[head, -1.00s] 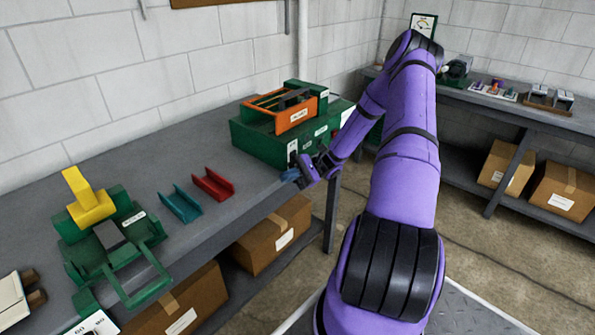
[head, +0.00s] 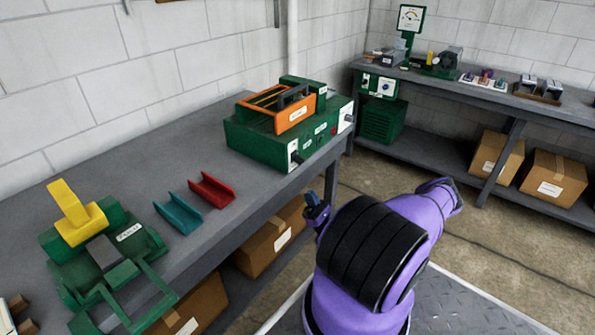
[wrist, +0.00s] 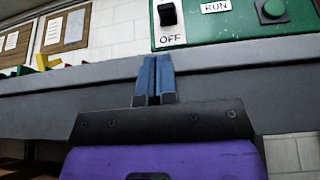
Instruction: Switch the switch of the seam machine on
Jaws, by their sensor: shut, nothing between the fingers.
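The green machine (head: 262,148) with an orange-framed tray on top stands at the far end of the left bench; I take it for the seam machine. Its front has a white plate with a dark switch (head: 295,154). In the wrist view the black switch (wrist: 167,13) sits above the word OFF, cut by the top edge; which way it is set I cannot tell. A RUN label and a green button (wrist: 272,10) are to its right. My gripper (head: 316,205) is shut and empty off the bench's front edge, its blue fingers (wrist: 153,72) below the switch and apart from it.
The bench edge (wrist: 90,75) runs behind my fingers. A teal channel (head: 178,212), a red channel (head: 212,190) and a green device with a yellow lever (head: 75,215) are on the left bench. Boxes (head: 270,240) sit beneath. Another bench (head: 480,92) stands at right.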

